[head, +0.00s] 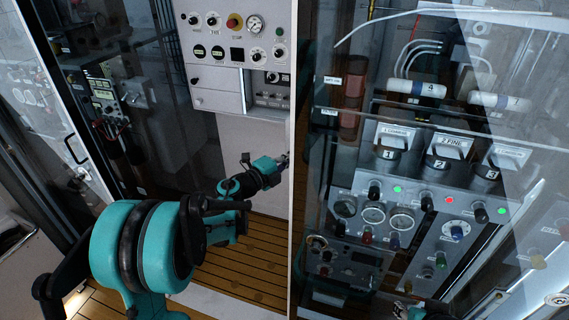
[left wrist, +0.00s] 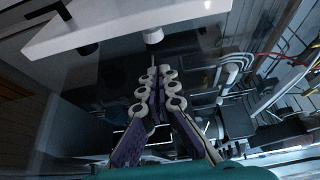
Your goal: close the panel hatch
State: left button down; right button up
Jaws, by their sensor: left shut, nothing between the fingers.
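The panel hatch (head: 299,190) is a tall clear pane with a white upright edge, standing right of centre in the head view. Instruments show through its glass. How far it stands open cannot be told. My left gripper (head: 284,158) is just left of that white edge, its tips close to it or touching; the contact is unclear. In the left wrist view my left gripper (left wrist: 157,78) has its fingertips together and empty, below a white bar (left wrist: 130,25) with a round white knob (left wrist: 153,36). Part of my right arm shows at the bottom of the head view; its jaws are unclear.
A grey control panel (head: 235,45) with knobs and a gauge is on the back wall. Behind the glass are numbered switches (head: 440,150), gauges and lit buttons. A dark glass door stands at the left. Wooden slatted floor (head: 235,265) lies below my left arm.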

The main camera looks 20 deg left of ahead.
aim_at(289, 148)
pick_arm(q)
jog(key=shift+w+a+b, duration=0.55)
jog(key=shift+w+a, duration=0.7)
jog(key=shift+a, duration=0.2)
jog(key=shift+a, duration=0.1)
